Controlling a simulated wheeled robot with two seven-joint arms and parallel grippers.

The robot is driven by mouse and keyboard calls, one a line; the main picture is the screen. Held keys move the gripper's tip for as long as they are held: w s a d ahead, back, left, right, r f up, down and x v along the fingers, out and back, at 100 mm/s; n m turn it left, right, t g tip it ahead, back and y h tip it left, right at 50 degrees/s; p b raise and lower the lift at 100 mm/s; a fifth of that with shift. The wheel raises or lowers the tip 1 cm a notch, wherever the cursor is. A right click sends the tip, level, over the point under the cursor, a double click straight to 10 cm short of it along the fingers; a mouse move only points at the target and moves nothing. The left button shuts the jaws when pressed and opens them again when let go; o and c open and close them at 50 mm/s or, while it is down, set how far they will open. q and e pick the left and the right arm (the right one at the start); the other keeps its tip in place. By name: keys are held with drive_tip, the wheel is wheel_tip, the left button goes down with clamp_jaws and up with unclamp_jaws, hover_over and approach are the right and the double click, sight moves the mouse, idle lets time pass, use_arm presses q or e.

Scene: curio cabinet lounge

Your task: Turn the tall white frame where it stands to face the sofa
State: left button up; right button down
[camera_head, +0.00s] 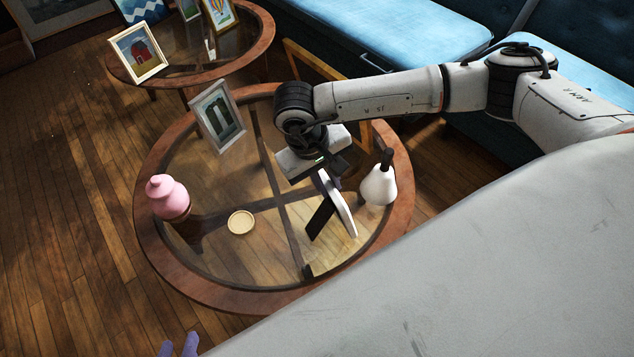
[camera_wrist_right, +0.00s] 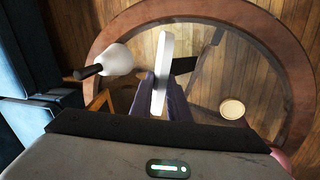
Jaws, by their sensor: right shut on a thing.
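The tall white frame (camera_head: 346,212) stands on the round glass-topped table (camera_head: 170,268), seen nearly edge-on. Its dark back stand (camera_head: 320,219) points to the lower left, and its picture side is hidden from me. In the right wrist view, the frame (camera_wrist_right: 164,55) shows as a thin white edge between the purple fingers. My right gripper (camera_head: 326,176) is shut on its upper part; in the wrist view the gripper (camera_wrist_right: 163,98) has one finger on each side. The blue sofa (camera_head: 390,35) is behind the table. My left gripper (camera_head: 179,346) shows only its fingertips, apart and empty, at the bottom edge.
A white pear-shaped ornament (camera_head: 379,186) stands close to the right of the frame. A grey frame (camera_head: 217,116), a pink jar (camera_head: 168,197) and a small round dish (camera_head: 240,222) are also on the table. A wooden frame-like piece (camera_head: 312,62) stands behind. A second table (camera_head: 262,40) holds several frames.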

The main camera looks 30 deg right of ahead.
drive_tip(key=shift+n, duration=0.7)
drive_tip(key=shift+n+t+b, duration=0.3)
drive_tip(key=shift+n, duration=0.2)
drive_tip(key=shift+f+b, duration=0.4)
drive_tip(key=shift+f, duration=0.05)
drive_tip(key=c, duration=1.6)
unclamp_jaws()
drive_tip(key=shift+s, duration=0.1)
